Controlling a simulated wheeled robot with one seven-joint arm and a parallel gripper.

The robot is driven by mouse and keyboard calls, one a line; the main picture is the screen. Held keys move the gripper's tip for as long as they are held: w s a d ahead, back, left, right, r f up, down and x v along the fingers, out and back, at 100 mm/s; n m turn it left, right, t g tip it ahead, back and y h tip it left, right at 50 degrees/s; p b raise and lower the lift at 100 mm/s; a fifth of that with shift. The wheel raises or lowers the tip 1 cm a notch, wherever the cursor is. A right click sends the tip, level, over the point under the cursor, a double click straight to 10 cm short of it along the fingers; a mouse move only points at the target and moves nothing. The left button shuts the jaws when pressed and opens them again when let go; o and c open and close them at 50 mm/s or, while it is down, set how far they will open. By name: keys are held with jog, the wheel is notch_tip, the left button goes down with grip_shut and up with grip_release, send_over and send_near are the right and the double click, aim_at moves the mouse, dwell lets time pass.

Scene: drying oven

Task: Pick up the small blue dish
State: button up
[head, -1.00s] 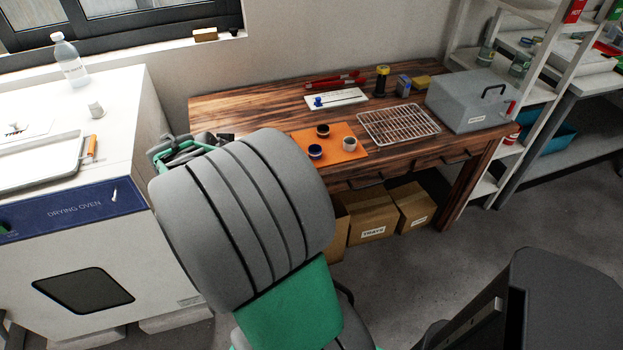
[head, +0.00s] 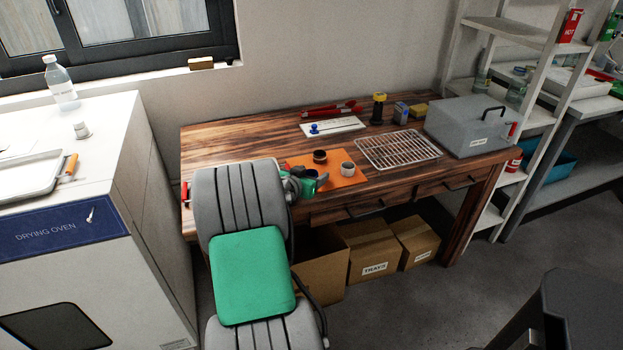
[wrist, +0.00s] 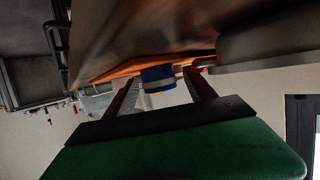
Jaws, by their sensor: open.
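The small blue dish (wrist: 157,73) shows in the wrist view, with a pale band, at the edge of the orange mat. The open fingers of my gripper (wrist: 161,82) lie on either side of it in that view; I cannot tell how far they reach around it or whether they touch it. In the head view my gripper (head: 311,181) is low at the left front part of the orange mat (head: 351,181). There the gripper and arm mostly hide the blue dish.
A dark dish (head: 320,156) and a white dish (head: 347,169) stand on the mat close to my gripper. A wire rack (head: 398,149) lies to the right, a white board (head: 332,126) behind. The drying oven (head: 70,226) stands at left. Cardboard boxes (head: 371,250) sit under the table (head: 225,145).

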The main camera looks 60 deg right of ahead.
jog(key=shift+c, duration=0.2)
grip_shut()
dwell(0.4)
